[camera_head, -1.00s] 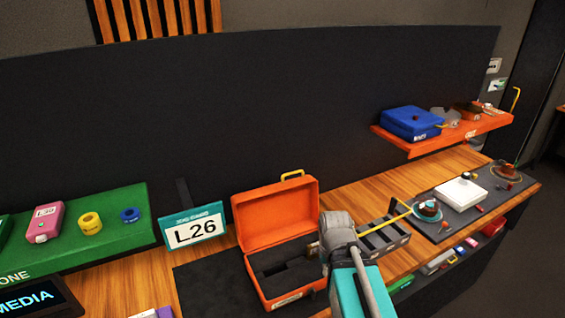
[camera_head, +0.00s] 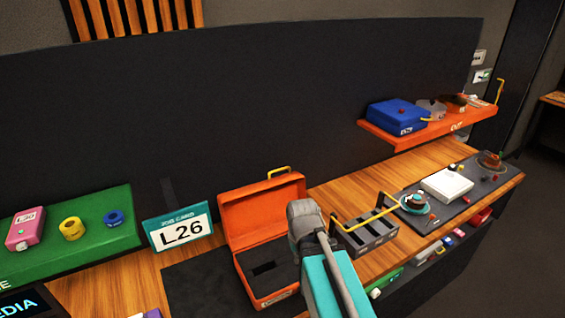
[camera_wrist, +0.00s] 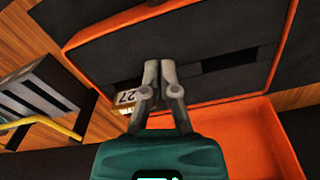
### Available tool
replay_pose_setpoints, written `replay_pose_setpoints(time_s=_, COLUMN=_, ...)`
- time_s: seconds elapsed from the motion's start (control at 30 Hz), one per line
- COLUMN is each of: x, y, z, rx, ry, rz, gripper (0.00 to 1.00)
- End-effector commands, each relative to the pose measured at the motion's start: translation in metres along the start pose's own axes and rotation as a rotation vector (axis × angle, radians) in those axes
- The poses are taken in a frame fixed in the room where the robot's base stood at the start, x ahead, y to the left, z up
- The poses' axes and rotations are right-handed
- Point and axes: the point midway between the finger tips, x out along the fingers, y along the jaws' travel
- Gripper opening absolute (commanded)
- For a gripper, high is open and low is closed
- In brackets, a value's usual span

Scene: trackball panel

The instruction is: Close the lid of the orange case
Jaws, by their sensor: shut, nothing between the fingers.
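The orange case (camera_head: 262,290) stands open on a dark mat. Its lid (camera_head: 262,208) is raised upright at the back, with a yellow handle (camera_head: 279,171) on top. The base has a dark insert with a recess. My gripper (camera_wrist: 159,68) is shut and empty in the wrist view. Its fingertips show in front of the case's dark interior, with the orange rim (camera_wrist: 270,70) around it. I cannot tell whether they touch the case. In the head view my wrist is at the case's right side and hides the fingers.
A grey slotted tray (camera_head: 368,238) with a yellow handle stands right of the case; it also shows in the wrist view (camera_wrist: 40,100). A teal L26 card (camera_head: 180,232) stands to the left. A dark panel with a white box (camera_head: 446,186) lies farther right.

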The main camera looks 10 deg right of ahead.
Motion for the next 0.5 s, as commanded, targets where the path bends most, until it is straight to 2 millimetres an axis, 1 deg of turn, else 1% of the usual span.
replay_pose_setpoints(time_s=0.03, x=-0.008, y=0.000, z=-0.007, rx=-0.004, ry=0.005, rz=-0.002, gripper=0.00)
replay_pose_setpoints(time_s=0.17, x=-0.024, y=0.000, z=-0.025, rx=-0.019, ry=0.022, rz=-0.008, gripper=0.00)
replay_pose_setpoints(time_s=0.27, x=-0.041, y=0.000, z=-0.044, rx=-0.038, ry=0.043, rz=-0.014, gripper=0.00)
replay_pose_setpoints(time_s=0.3, x=-0.049, y=-0.009, z=-0.053, rx=-0.044, ry=0.052, rz=-0.017, gripper=0.00)
replay_pose_setpoints(time_s=0.33, x=-0.054, y=-0.011, z=-0.060, rx=-0.050, ry=0.059, rz=-0.019, gripper=0.00)
replay_pose_setpoints(time_s=0.5, x=-0.089, y=-0.011, z=-0.101, rx=-0.089, ry=0.105, rz=-0.028, gripper=0.00)
